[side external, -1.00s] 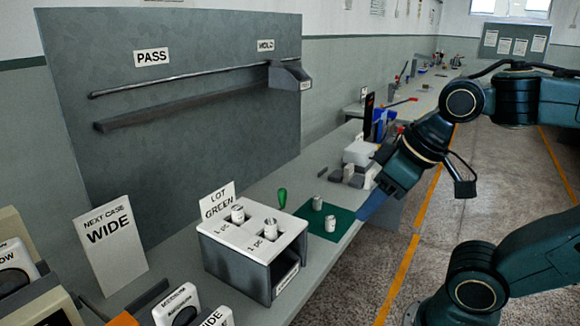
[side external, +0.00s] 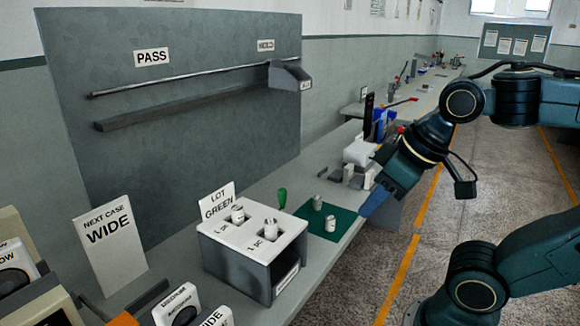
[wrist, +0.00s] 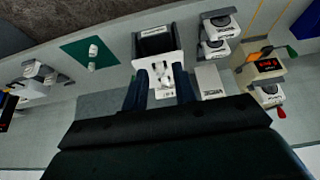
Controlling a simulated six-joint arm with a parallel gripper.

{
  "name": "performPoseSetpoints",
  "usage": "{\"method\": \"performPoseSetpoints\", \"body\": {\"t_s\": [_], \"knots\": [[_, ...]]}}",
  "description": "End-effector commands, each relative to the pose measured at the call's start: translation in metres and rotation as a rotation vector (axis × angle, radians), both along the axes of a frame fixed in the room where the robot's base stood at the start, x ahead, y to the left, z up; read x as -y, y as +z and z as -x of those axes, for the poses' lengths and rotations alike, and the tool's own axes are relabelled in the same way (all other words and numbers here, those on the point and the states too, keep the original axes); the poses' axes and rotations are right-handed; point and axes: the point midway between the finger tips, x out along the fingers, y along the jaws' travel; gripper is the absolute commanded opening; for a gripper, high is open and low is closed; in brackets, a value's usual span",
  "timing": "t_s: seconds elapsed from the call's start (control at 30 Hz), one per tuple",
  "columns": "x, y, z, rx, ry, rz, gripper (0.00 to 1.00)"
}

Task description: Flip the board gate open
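The grey upright board (side external: 200,140) stands at the back left in the side view, with a PASS label (side external: 152,57) and a HOLD label (side external: 266,46). A thin rail (side external: 180,80) and a dark ledge (side external: 180,107) run across it, up to a grey box-like piece (side external: 289,76) at the right end. I cannot tell which part is the gate. My gripper (side external: 375,201) is over the bench edge, right of the green mat and well away from the board. In the wrist view its two blue fingers (wrist: 160,92) are apart with nothing held between them.
A white-topped box (side external: 255,237) marked LOT GREEN holds two spindles. Two metal pieces stand on the green mat (side external: 341,219). A NEXT CASE WIDE sign (side external: 110,245) and dial units (side external: 180,305) are at the left front. A green-handled tool (side external: 282,197) stands behind the box.

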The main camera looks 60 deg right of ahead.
Motion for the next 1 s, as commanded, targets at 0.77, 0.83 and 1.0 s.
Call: {"method": "performPoseSetpoints", "body": {"t_s": [0.77,0.83,1.0], "knots": [[0.024,0.017,-0.068,-0.093,0.373,0.308,0.0],[0.026,0.018,-0.077,-0.111,0.425,0.348,0.0],[0.032,0.018,-0.099,-0.157,0.553,0.444,0.0]]}}
